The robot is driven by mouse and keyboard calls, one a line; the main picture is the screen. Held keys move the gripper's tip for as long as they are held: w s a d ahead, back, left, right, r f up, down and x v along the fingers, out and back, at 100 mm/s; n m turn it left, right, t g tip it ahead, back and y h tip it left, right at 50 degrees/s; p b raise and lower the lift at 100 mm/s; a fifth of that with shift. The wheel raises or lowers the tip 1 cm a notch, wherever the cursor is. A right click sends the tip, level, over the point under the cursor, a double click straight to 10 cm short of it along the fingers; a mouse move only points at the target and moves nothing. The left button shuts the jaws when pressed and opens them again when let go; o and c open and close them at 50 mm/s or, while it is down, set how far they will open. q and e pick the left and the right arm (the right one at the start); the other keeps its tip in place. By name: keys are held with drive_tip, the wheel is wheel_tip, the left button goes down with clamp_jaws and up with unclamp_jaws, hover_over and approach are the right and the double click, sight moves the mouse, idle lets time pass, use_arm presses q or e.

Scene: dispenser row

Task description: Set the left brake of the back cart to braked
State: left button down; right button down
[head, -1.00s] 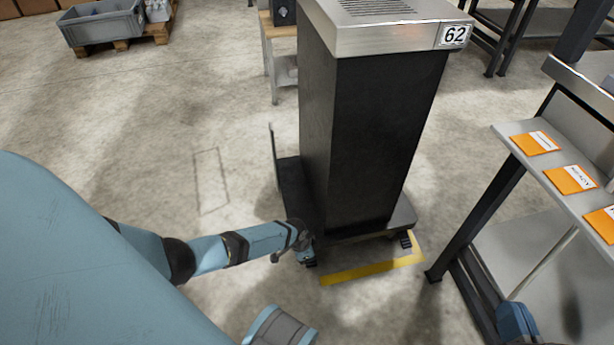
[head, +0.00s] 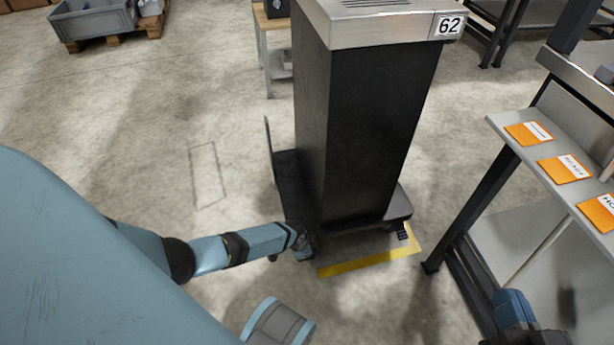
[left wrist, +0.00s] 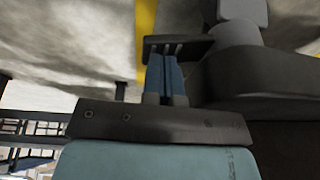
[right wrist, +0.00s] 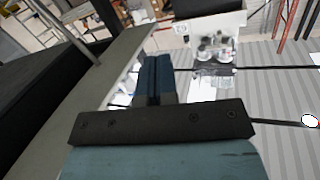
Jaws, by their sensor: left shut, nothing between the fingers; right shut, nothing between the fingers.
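A cart (head: 278,175) carries a tall black dispenser (head: 370,130) with a steel top marked 62. A dark caster with a pedal (head: 402,233) shows at its right front corner. At its left front corner my left gripper (head: 302,248) is low by the caster and largely hides it. In the left wrist view my shut left fingers (left wrist: 165,78) point at a dark pedal-like bar (left wrist: 180,44), with their tips at or very close to it; contact is unclear. A grey wheel part (left wrist: 242,32) is beside it. The brake's setting cannot be read. My right gripper (head: 514,308) is shut and empty.
A yellow floor line (head: 365,263) runs in front of the cart. A steel bench (head: 530,150) with orange cards stands at the right, near my right gripper. A small stand (head: 268,55) and a grey crate (head: 95,20) are behind. Floor left of the cart is clear.

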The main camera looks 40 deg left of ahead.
use_arm(q)
drive_tip(key=shift+y, duration=0.3)
use_arm(e)
drive_tip(key=shift+s+a+f, duration=0.15)
drive_tip(key=shift+f, duration=0.05)
use_arm(q)
drive_tip(key=shift+s+d+f+t+p, duration=0.1)
drive_tip(key=shift+t+p, duration=0.2)
drive_tip(key=shift+p, duration=0.05)
drive_tip(key=shift+d+f+t+y+p, duration=0.15)
drive_tip(key=shift+t+y+p, duration=0.15)
drive_tip(key=shift+y+p, duration=0.2)
drive_tip(key=shift+s+d+f+t+y, duration=0.1)
drive_tip(key=shift+s+f+t+y, duration=0.1)
drive_tip(key=shift+f+t+y, duration=0.15)
drive_tip(key=shift+f, duration=0.35)
drive_tip(key=shift+s+d+f+b, duration=0.15)
drive_tip(key=shift+f+b, duration=0.2)
drive_tip(key=shift+f, duration=0.25)
drive_tip(key=shift+r, duration=0.1)
drive_tip(key=shift+r+p, duration=0.85)
drive_tip(key=shift+p, duration=0.05)
use_arm(e)
drive_tip(key=shift+s+r+m, duration=0.1)
drive_tip(key=shift+r+m, duration=0.2)
drive_tip(key=shift+r, duration=0.9)
